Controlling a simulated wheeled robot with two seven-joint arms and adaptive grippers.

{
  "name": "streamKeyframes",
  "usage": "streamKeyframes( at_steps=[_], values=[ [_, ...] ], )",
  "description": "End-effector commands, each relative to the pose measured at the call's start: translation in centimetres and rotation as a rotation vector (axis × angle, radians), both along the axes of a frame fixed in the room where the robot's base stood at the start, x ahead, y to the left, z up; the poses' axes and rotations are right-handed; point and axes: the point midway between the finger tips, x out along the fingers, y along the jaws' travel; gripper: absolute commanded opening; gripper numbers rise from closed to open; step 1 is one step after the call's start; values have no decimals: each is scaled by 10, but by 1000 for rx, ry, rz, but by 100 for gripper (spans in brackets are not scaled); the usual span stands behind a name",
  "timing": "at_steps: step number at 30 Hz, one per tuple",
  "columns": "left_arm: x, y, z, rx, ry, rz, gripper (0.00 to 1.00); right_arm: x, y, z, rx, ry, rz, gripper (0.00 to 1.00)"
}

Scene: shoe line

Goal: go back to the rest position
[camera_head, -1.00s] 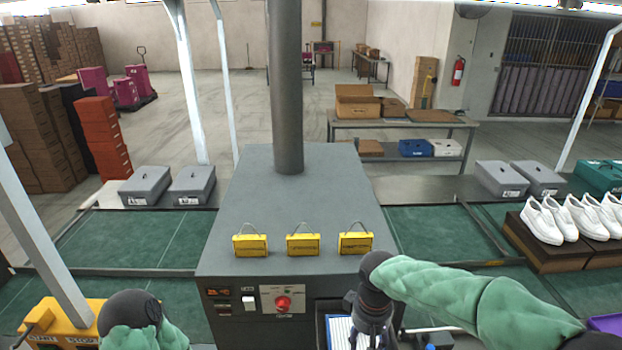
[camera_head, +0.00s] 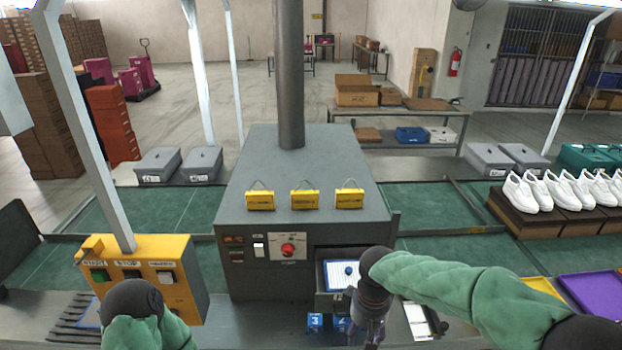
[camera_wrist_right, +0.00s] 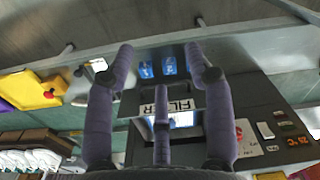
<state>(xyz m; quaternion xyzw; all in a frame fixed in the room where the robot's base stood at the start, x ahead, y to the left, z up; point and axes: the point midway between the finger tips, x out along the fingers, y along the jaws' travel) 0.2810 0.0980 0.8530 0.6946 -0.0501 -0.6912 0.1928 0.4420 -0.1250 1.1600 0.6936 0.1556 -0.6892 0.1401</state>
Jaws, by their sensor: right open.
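My right gripper (camera_head: 366,335) hangs at the bottom centre of the head view, in front of the grey machine (camera_head: 305,170), partly hidden by its own wrist. In the right wrist view this gripper (camera_wrist_right: 158,62) has its fingers spread apart with nothing held between them. Beyond the fingers are blue numbered blocks (camera_wrist_right: 146,70) and an open drawer with a white label (camera_wrist_right: 178,106). My left arm shows only as a green sleeve and dark joint at the bottom left; its gripper is not visible.
The open drawer (camera_head: 321,300) holds a blue-and-white item (camera_head: 341,268). A yellow button box (camera_head: 190,290) stands at left. Three yellow tags (camera_head: 305,200) sit on the machine. White shoes (camera_head: 530,195) on brown boxes and a purple tray (camera_head: 592,296) are at right.

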Motion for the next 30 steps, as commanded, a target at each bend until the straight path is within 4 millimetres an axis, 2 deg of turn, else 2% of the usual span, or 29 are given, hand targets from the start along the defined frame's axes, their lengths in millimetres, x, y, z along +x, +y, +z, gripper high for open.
streamKeyframes(
  at_steps=[1, 8, 14, 17, 20, 24, 30],
  values=[
    [1, 0, -4, 0, -1, 0, 40, 0, 1, -12, 7, 8, -3, 53],
    [1, 0, -15, 0, -1, 0, 40, -3, 9, -60, 59, 24, -25, 53],
    [1, 0, -30, 0, -1, 0, 40, -12, 18, -121, 123, 46, -68, 53],
    [1, 0, -41, 0, -1, 0, 40, -20, 23, -163, 166, 58, -105, 53],
    [1, 0, -55, 0, -1, 0, 40, -36, 28, -216, 216, 75, -164, 53],
    [1, 0, -75, 0, -1, 0, 40, -62, 34, -286, 278, 89, -272, 53],
    [1, 0, -101, 0, -1, 0, 40, -109, 34, -369, 326, 96, -441, 53]
  ],
)
